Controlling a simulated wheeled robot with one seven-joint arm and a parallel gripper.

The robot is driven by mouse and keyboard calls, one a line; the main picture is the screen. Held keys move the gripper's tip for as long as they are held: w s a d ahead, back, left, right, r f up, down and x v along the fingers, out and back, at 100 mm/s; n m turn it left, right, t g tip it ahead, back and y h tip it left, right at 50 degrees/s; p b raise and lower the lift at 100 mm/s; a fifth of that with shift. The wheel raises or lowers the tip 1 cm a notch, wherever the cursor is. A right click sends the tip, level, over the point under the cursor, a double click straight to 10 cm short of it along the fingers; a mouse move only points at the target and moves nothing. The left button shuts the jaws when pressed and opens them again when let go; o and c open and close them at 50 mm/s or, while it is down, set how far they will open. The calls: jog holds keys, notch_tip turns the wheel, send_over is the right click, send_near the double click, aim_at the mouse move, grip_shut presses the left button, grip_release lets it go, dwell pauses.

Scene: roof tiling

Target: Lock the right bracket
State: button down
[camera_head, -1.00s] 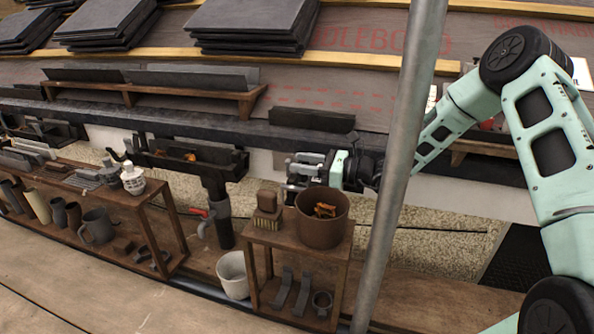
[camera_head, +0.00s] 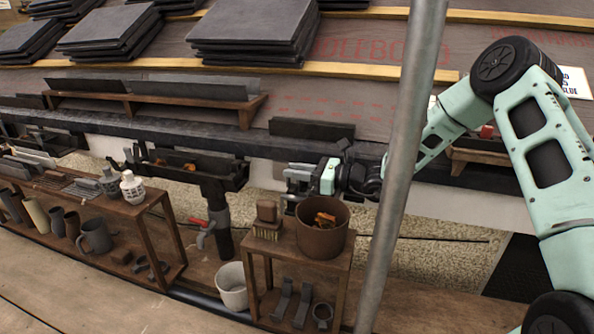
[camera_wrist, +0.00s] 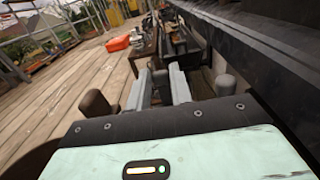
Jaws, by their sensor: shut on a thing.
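My gripper (camera_head: 298,176) is at the right end of the eave, just below the dark fascia edge, with its fingers pointing left. In the wrist view, its two grey fingers (camera_wrist: 160,88) are close together on a small dark piece (camera_wrist: 159,77). This piece seems to be part of the right bracket, but the fingers cover most of it and its lock cannot be made out. A dark gutter length with orange leaves (camera_head: 176,166) hangs left of my gripper, over a downpipe (camera_head: 216,205).
A brown bucket with orange scraps (camera_head: 322,228) and a brush (camera_head: 267,220) stand on a small wooden stand (camera_head: 290,254) just below my gripper. A grey pole (camera_head: 405,165) crosses in front of my arm. A shelf (camera_head: 150,215) with pots stands left.

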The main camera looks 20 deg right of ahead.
jog(key=shift+w+a+r+g+h+p, duration=0.1)
jog(key=shift+a+r+g+h+p, duration=0.2)
jog(key=shift+p, duration=1.05)
jog(key=shift+w+a+r+g+h+p, duration=0.15)
jog(key=shift+r+h+p, duration=0.25)
jog(key=shift+p, duration=0.95)
jog(key=g+h+p, duration=0.1)
jog(key=p, duration=0.2)
jog(key=shift+w+a+r+p, duration=0.1)
jog(key=shift+w+a+p, duration=0.1)
jog(key=shift+p, duration=0.1)
jog(key=w+a+f+g+h+p, duration=0.3)
jog(key=g+h+p, duration=0.5)
jog(key=p, duration=0.8)
jog(key=a+f+h, duration=0.1)
jog(key=h, duration=0.2)
jog(key=shift+a+h, duration=0.15)
jog(key=shift+h, duration=0.25)
jog(key=shift+w+g, duration=0.1)
jog(key=shift+g, duration=0.25)
